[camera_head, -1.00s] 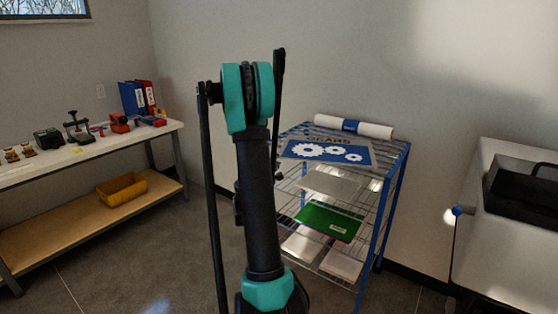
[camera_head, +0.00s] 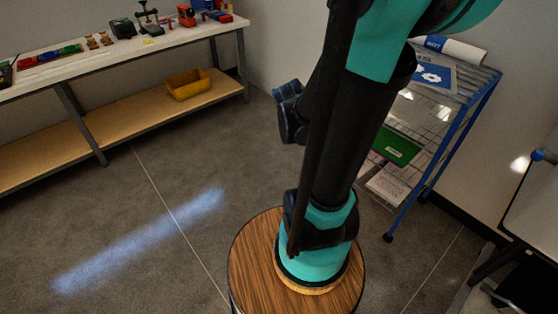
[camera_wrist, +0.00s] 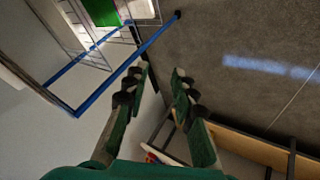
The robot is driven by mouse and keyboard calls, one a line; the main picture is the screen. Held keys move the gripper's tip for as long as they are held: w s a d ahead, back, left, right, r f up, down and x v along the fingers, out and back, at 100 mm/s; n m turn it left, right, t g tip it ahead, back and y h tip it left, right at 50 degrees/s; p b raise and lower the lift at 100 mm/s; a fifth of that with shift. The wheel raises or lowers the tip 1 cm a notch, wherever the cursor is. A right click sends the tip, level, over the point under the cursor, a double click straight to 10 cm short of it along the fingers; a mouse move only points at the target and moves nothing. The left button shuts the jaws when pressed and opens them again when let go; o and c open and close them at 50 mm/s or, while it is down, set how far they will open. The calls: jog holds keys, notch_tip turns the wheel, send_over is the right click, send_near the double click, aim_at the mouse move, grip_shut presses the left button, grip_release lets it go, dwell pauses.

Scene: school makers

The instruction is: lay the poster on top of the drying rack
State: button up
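The poster (camera_head: 432,74), blue with white gear shapes, lies flat on the top of the drying rack (camera_head: 461,122), at the upper right of the head view. My arm hides its left part. The rack has blue posts and wire shelves. In the wrist view, part of the rack's blue frame (camera_wrist: 104,90) shows at the left; I cannot make out the poster there. My gripper (camera_wrist: 161,73) is open in the wrist view, with nothing between its fingers. It is apart from the poster.
A white roll with a blue band (camera_head: 456,48) lies behind the poster. A green sheet (camera_head: 397,146) is on a lower shelf. A workbench (camera_head: 120,48) with tools and a yellow bin (camera_head: 188,84) is at the left. Open floor lies between.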

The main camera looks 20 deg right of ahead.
jog(key=s+a+f+y, duration=0.2)
jog(key=s+a, duration=0.2)
jog(key=a, duration=0.2)
jog(key=s+a+f+g+y, duration=0.1)
jog(key=s+a+y, duration=0.2)
jog(key=s+a, duration=0.2)
jog(key=shift+s+a+f, duration=0.3)
jog(key=shift+a+f, duration=0.1)
jog(key=shift+a, duration=0.45)
